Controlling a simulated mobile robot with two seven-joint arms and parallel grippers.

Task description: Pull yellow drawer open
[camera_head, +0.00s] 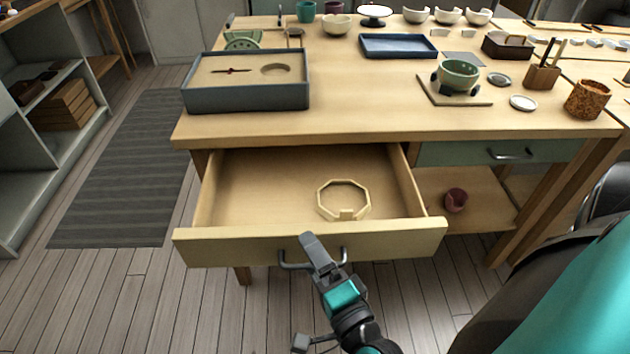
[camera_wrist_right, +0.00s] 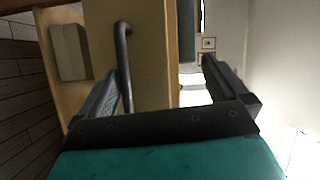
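The yellow drawer (camera_head: 228,248) is pulled out from under the wooden table, and its inside shows. Its dark bar handle (camera_head: 290,266) is on the front panel. My right gripper (camera_head: 316,250) is at the handle, partly covering its middle. In the right wrist view the fingers (camera_wrist_right: 168,92) are wide apart, with the handle (camera_wrist_right: 122,50) and the pale drawer front (camera_wrist_right: 148,50) in the space between them. The handle is close to the left finger; I cannot tell whether they touch. My left gripper is not in view.
A pale octagonal ring (camera_head: 322,199) lies in the drawer. A green drawer front (camera_head: 470,153) is beside it, closed. A grey box (camera_head: 245,96), a green bowl (camera_head: 459,75) and a cork cup (camera_head: 587,99) stand on the table (camera_head: 360,110).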

